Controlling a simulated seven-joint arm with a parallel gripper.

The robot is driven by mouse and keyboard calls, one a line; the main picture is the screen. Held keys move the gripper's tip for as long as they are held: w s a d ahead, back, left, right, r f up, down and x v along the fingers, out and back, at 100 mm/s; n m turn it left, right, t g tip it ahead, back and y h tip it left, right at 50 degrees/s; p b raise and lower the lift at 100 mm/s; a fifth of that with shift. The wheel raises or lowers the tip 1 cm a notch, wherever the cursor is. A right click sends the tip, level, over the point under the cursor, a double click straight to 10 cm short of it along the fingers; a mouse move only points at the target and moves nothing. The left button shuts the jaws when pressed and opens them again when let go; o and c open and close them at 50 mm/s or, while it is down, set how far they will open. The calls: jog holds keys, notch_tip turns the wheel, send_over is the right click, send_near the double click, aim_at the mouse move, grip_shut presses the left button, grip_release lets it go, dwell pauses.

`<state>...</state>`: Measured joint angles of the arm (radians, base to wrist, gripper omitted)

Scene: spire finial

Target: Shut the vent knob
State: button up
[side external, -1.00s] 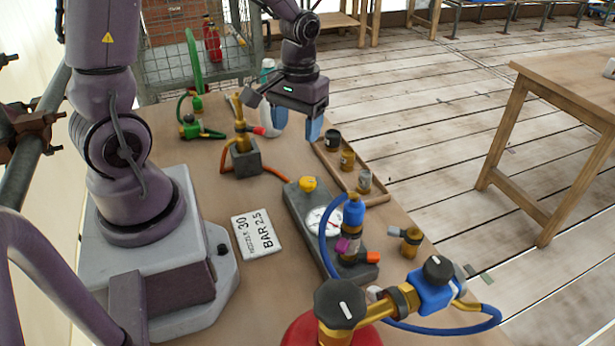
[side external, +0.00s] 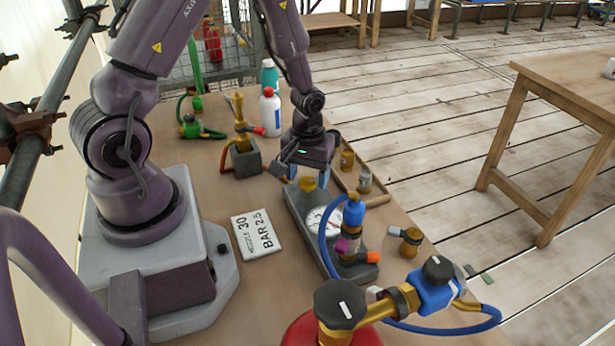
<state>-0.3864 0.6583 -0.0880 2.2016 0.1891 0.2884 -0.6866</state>
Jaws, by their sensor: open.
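A yellow knob (side external: 308,184) sits on the far end of the grey gauge block (side external: 297,205); no label shows which knob is the vent knob. My gripper (side external: 307,174) is open, pointing down with its blue fingertips close to the yellow knob, one to each side of it in the picture. I cannot tell whether they touch it. Two black knobs with white marks also show: one (side external: 340,303) on top of the red cylinder (side external: 330,333), one (side external: 438,268) on the blue fitting (side external: 430,292).
A round dial (side external: 322,219) and blue-topped fitting (side external: 354,212) stand near the yellow knob, with a blue hose (side external: 322,240). A card (side external: 256,234) reads 30 and BAR 2.5. White bottle (side external: 270,113) stands behind.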

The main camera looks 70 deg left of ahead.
jog(key=shift+f, duration=0.6)
jog(key=c, duration=0.9)
jog(key=shift+c, duration=0.2)
jog(key=shift+m, duration=0.4)
jog(key=m, duration=0.5)
jog(key=shift+m, duration=0.4)
jog(key=m, duration=0.5)
jog(key=shift+r+m, duration=0.1)
jog(key=shift+m, duration=0.2)
